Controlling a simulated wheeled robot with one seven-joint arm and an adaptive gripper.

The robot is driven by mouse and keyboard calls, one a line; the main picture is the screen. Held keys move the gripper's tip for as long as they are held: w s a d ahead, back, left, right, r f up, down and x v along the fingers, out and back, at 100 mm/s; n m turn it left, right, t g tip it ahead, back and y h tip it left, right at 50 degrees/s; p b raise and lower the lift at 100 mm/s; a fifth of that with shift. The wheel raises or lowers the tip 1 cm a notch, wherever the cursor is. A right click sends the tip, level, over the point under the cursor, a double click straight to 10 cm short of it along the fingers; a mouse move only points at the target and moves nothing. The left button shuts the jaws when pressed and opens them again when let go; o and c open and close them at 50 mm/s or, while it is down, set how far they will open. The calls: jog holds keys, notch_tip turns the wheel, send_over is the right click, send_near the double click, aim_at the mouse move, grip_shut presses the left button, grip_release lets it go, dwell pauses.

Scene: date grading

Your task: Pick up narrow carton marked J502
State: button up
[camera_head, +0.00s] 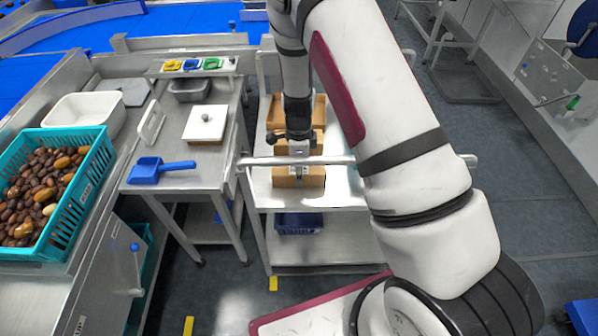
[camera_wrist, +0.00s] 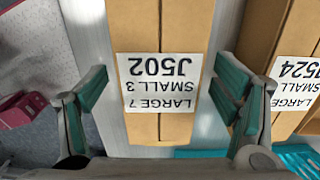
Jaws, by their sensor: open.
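The narrow brown carton (camera_wrist: 186,22) marked J502 lies in the middle of the wrist view, its white label reading upside down with "LARGE 7, SMALL 3". My gripper (camera_wrist: 162,92) is open, with one teal-padded finger on each side of this carton.
Another carton (camera_wrist: 296,120), marked J524, stands close on the right in the wrist view. The white cart (camera_head: 340,218) has a rail (camera_head: 330,160) near the gripper. A steel table (camera_head: 215,175) with a blue scoop (camera_head: 150,171) stands left, beside a teal date crate (camera_head: 75,205).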

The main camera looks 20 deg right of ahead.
jog(key=c, duration=1.5)
jog(key=shift+r, duration=0.1)
